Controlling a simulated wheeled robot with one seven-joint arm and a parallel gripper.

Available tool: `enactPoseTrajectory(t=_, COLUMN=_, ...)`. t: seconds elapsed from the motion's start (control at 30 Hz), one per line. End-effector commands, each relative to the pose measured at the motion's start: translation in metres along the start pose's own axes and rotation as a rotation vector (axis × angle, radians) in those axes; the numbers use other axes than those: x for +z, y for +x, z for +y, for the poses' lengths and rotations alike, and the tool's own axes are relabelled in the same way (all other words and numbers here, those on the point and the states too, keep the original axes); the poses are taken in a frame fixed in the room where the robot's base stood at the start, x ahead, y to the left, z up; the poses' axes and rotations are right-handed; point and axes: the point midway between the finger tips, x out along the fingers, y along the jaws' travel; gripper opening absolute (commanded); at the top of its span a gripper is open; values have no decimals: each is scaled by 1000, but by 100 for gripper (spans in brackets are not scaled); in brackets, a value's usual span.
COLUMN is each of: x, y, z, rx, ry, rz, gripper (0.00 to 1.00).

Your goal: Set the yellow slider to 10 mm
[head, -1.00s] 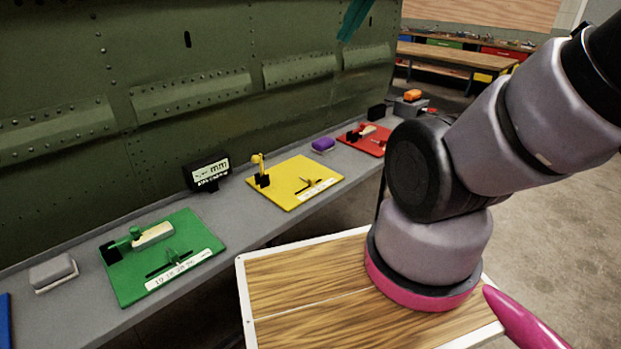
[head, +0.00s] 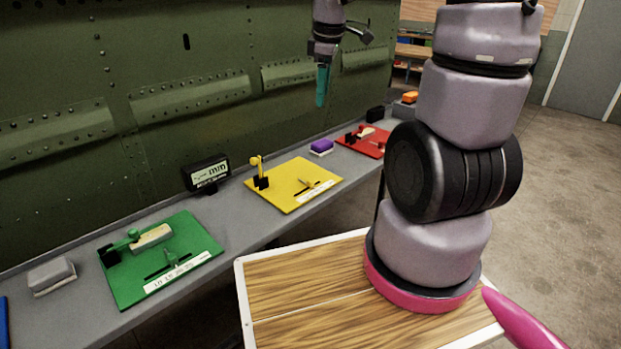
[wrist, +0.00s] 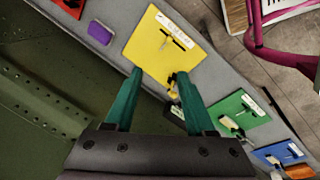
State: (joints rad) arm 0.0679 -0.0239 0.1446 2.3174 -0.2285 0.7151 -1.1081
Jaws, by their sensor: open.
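The yellow board (head: 290,187) lies on the grey shelf. Its small slider (head: 306,183) sits on a dark slot beside a white scale strip (head: 314,191), whose marks are too small to read. A yellow lever on a black block (head: 260,172) stands at the board's left. In the wrist view the yellow board (wrist: 155,62) is ahead of the fingers, with its slider (wrist: 176,37) and slot near the far side. My gripper (head: 321,88) hangs above and behind the board, near the green wall. Its teal fingers (wrist: 158,88) are apart and empty.
A black display box (head: 206,173) stands left of the yellow board. A green board (head: 180,240), a red board (head: 366,147) and a purple block (head: 321,146) share the shelf. The riveted green wall (head: 150,70) rises directly behind it.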

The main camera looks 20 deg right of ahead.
Motion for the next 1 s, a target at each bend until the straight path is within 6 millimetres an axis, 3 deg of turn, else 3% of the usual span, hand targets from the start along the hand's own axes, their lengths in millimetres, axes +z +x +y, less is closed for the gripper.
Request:
enactPoseTrajectory(t=0.03, x=-3, y=24, z=2, rx=-36, ry=-114, rz=-22, gripper=55)
enactPoseTrajectory(t=0.2, x=-12, y=96, z=6, rx=-134, ry=-537, rz=-43, gripper=55)
enactPoseTrajectory(t=0.4, x=-17, y=156, z=-1, rx=-220, ry=-883, rz=-15, gripper=55)
enactPoseTrajectory(t=0.53, x=-19, y=172, z=-4, rx=-242, ry=-982, rz=0, gripper=55)
enactPoseTrajectory(t=0.77, x=-16, y=196, z=-10, rx=-249, ry=-1004, rz=3, gripper=55)
enactPoseTrajectory(t=1.0, x=-11, y=241, z=-20, rx=-249, ry=-1002, rz=3, gripper=55)
